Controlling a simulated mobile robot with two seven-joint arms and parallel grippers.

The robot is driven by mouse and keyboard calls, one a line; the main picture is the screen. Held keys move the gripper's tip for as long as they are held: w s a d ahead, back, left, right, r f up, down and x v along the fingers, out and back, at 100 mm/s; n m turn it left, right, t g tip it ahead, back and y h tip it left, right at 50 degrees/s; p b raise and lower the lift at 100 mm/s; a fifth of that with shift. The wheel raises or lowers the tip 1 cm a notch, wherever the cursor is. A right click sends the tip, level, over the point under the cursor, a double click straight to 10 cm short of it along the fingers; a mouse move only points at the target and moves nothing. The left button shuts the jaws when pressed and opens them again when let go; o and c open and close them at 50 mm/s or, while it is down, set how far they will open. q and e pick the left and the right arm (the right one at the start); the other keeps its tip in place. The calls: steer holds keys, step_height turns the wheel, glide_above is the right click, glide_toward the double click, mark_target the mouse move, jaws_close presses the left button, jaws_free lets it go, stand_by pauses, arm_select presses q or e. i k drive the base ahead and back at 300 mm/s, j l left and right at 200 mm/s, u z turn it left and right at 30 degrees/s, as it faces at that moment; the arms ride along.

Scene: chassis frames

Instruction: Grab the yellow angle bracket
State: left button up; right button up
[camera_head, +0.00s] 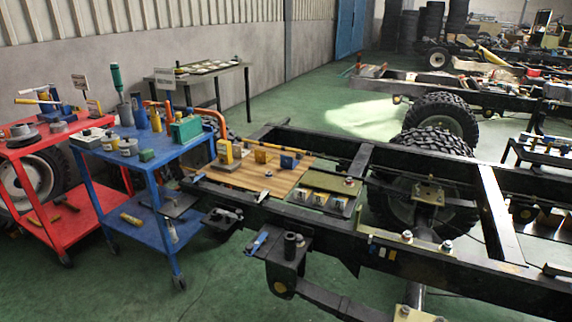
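A wooden board (262,184) lies across the black chassis frame near the middle of the view. A tall yellow piece (226,152) stands at the board's back left, with a greyish part beside it. A smaller upright yellow piece (260,156) stands to its right, and a blue piece (287,162) stands further right. They are small in the picture; I cannot tell for sure which yellow piece is the angle bracket. Neither of my grippers shows in this view.
A blue cart (160,158) with tools and a green box (186,129) stands left of the chassis, beside a red cart (42,140). A tray with several small parts (326,190) sits right of the board. Black chassis rails (400,245) and wheels fill the right.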

mark_target(263, 159)
steer(key=i+j, duration=1.15)
steer(key=i, duration=0.15)
